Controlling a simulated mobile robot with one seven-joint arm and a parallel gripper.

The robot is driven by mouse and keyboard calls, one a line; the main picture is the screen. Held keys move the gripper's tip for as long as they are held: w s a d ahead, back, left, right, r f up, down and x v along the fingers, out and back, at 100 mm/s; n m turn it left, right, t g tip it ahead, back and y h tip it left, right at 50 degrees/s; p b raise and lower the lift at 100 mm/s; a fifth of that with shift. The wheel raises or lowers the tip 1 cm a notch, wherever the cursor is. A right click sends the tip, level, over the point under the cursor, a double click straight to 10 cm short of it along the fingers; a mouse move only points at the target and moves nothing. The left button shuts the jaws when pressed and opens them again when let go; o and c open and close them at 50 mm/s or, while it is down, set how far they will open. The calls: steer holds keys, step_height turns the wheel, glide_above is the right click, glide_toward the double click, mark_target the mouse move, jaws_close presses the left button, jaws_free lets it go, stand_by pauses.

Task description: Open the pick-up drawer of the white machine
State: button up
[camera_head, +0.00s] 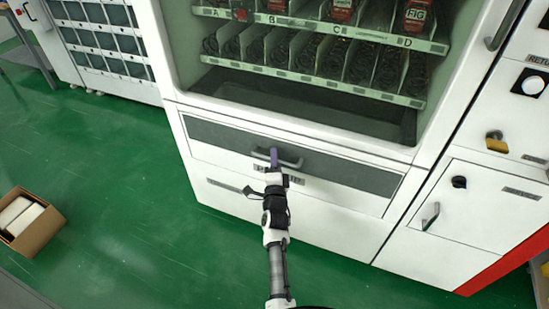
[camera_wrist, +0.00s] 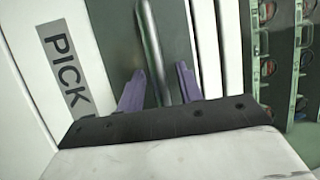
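The white machine (camera_head: 320,225) has a wide pick-up drawer (camera_head: 225,138) with a dark front strip, below the glass display. The drawer appears closed. Its dark handle (camera_head: 290,160) is at the middle of the strip. My gripper (camera_head: 273,155) is at the handle, its purple fingers overlapping it in the head view. In the wrist view my gripper (camera_wrist: 160,75) is open, and the handle bar (camera_wrist: 153,45) runs between its two fingers with visible gaps on both sides. A "PICK" label (camera_wrist: 62,65) shows to the left. Whether a finger touches the handle is unclear.
A panel with a small door and handle (camera_head: 430,216) is on the right. A cardboard box (camera_head: 42,232) sits on the green floor at left. The floor (camera_head: 130,190) between box and machine is clear.

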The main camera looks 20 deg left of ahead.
steer(key=shift+c, duration=0.2)
jaws_close()
